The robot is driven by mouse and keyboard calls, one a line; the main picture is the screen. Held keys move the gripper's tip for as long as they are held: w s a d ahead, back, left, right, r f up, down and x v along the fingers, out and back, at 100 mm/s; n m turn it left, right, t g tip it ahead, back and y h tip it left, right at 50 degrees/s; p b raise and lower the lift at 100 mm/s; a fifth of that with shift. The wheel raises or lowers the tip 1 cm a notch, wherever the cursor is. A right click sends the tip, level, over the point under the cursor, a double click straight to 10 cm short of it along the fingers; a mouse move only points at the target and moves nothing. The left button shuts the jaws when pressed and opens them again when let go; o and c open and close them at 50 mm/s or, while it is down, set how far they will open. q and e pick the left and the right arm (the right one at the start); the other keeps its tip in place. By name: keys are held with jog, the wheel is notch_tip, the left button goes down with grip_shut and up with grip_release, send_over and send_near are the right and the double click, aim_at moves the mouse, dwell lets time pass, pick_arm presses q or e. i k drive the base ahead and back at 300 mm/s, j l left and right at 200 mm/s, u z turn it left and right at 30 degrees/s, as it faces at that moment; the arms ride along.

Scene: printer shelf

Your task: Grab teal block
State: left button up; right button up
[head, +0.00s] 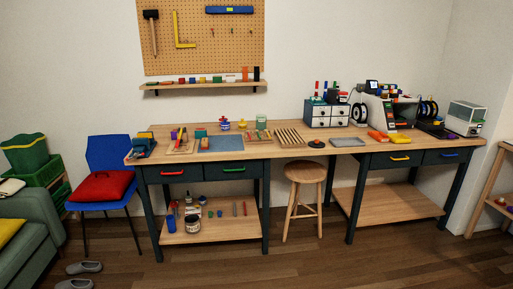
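A small teal-looking block (201,132) sits on the left part of the long wooden workbench (290,149), at the back edge of a blue-grey mat (221,143). It is too small in the head view to tell its exact shape. Another small greenish block (217,79) stands in the row on the wall shelf; its exact shade is hard to tell. Neither of my grippers shows in the head view.
A stool (305,173) stands before the bench. A blue chair with a red cushion (101,185) and a green sofa (28,235) are at left. Slippers (85,267) lie on the floor. Printers and drawers crowd the bench's right half. The middle floor is clear.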

aim_at(200, 133)
jog(key=i, duration=1.7)
